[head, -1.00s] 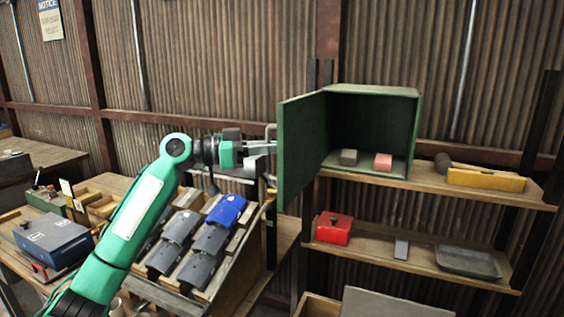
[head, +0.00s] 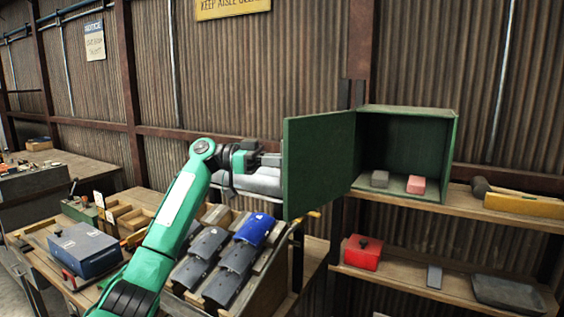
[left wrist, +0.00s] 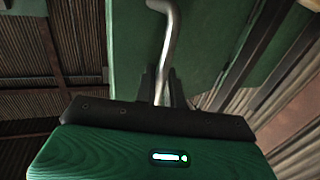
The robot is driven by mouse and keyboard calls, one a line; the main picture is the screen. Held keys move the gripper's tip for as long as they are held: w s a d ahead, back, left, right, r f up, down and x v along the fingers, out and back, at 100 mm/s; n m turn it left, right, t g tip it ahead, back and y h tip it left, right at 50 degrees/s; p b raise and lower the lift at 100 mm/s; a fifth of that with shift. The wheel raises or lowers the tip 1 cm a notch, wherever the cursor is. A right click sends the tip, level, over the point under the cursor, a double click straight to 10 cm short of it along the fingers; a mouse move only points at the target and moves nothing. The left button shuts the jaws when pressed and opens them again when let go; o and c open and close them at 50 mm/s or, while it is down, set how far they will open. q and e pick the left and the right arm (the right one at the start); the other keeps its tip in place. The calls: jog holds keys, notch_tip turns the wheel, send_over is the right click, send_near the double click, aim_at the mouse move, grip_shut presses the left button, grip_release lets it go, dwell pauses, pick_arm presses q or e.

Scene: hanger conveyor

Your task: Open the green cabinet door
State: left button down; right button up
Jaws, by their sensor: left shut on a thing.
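The green cabinet (head: 408,112) stands on the upper shelf in the head view, its interior in sight. Its green door (head: 318,165) is swung wide out to the left. My left gripper (head: 272,160) is at the door's outer edge, with its fingertips partly hidden by the door. In the left wrist view, the bent metal door handle (left wrist: 168,45) runs down between the fingers of my left gripper (left wrist: 162,82), which is shut on it. The door panel (left wrist: 110,40) fills the area behind. My right gripper is out of view.
A grey block (head: 380,179) and a pink block (head: 416,185) lie inside the cabinet. A red box (head: 363,253) sits on the lower shelf. A rack of dark and blue parts (head: 212,245) is below my left arm.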

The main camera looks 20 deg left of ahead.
pick_arm(q)
jog(key=c, duration=1.7)
grip_release()
jog(key=shift+d, duration=0.1)
jog(key=shift+o, duration=0.3)
jog(key=shift+w+d, duration=0.1)
